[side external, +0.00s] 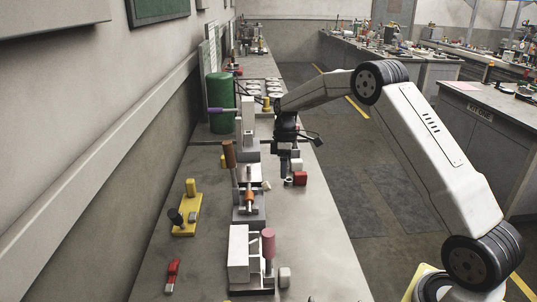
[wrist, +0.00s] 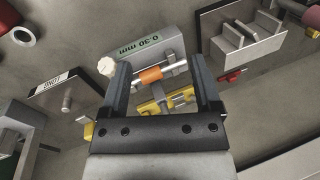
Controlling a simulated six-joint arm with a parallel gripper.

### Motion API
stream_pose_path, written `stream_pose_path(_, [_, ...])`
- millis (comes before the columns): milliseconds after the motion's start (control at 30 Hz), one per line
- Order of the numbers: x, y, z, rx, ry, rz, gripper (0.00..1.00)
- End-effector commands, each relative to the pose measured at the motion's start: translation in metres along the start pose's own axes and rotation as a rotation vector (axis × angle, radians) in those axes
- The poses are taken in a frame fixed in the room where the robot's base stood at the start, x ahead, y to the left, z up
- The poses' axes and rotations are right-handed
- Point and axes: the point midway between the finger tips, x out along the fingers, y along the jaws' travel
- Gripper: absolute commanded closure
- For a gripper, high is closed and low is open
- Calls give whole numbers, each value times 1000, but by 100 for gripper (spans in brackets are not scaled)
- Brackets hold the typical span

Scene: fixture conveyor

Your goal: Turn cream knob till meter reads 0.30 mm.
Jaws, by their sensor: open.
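The cream knob (wrist: 106,67) is a small faceted knob, seen in the wrist view just left of the left finger, partly behind it. A green meter strip (wrist: 139,45) on a grey block reads 0.30 mm. Beside it, a metal rod carries an orange sleeve (wrist: 151,75). My gripper (wrist: 160,62) is open, with nothing held between its fingers. The orange and yellow parts show in the gap, beyond the fingers. In the side view my gripper (side external: 290,168) hangs over the bench. I cannot tell whether a finger touches the knob.
In the side view a red block (side external: 300,178) lies close to my gripper. A fixture with a pink cylinder (side external: 268,244) stands nearer the camera. A green cylinder (side external: 222,103) stands by the wall. The bench's front right (side external: 320,260) is clear.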

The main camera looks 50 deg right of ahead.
Motion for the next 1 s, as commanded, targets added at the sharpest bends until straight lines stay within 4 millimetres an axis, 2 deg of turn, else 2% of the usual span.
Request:
stream_pose_path(500, [-10,-35,26,0,0,0,19])
stream_pose_path(1000, [-10,-40,30,0,0,0,19])
